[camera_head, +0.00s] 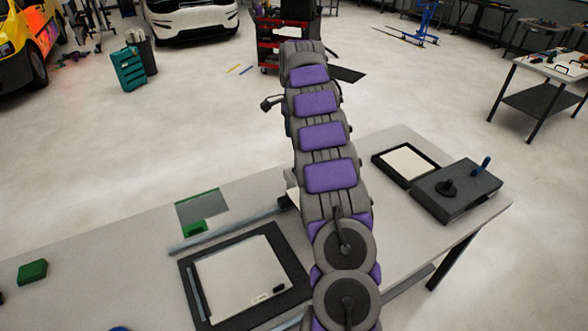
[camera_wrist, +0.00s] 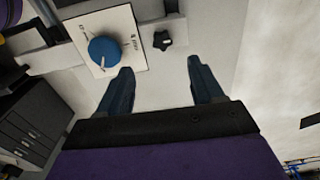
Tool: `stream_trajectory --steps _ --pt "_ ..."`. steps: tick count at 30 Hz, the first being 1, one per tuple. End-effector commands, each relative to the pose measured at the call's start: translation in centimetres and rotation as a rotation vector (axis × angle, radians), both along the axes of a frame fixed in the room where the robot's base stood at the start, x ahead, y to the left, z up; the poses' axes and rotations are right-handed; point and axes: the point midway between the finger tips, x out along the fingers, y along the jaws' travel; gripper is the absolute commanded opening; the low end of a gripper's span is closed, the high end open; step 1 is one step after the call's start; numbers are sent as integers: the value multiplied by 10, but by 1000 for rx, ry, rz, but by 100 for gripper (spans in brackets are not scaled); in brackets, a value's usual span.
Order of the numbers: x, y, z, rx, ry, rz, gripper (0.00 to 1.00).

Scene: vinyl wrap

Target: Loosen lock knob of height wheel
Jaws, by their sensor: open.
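In the wrist view, a small black star-shaped knob (camera_wrist: 162,40), which looks like the lock knob, sits on a pale surface. To its left, a round blue wheel (camera_wrist: 104,51) with a light pointer mark is mounted on a white marked plate (camera_wrist: 133,57). My gripper (camera_wrist: 160,64) is open, with its two dark blue fingers spread apart. The black knob lies just beyond the fingertips, between their lines, with nothing gripped. The blue wheel is beyond and left of the left fingertip. In the head view my arm hides the gripper, and I cannot make out the knob.
A long grey table (camera_head: 120,262) runs under my arm. On it are a dark-framed white panel (camera_head: 240,280), a green block (camera_head: 32,271) and a dark box with a blue-handled lever (camera_head: 458,190). A teal case (camera_head: 128,70) stands on open floor behind.

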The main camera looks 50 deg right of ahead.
Motion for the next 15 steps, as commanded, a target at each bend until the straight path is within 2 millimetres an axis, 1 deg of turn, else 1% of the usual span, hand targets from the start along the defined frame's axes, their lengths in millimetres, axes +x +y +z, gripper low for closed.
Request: stream_trajectory --steps 1,7,15 --pt "-2 -2 -10 3 2 -3 66" --pt "-3 -3 -48 2 0 -5 66" --pt "-2 3 -96 -4 1 -4 66"
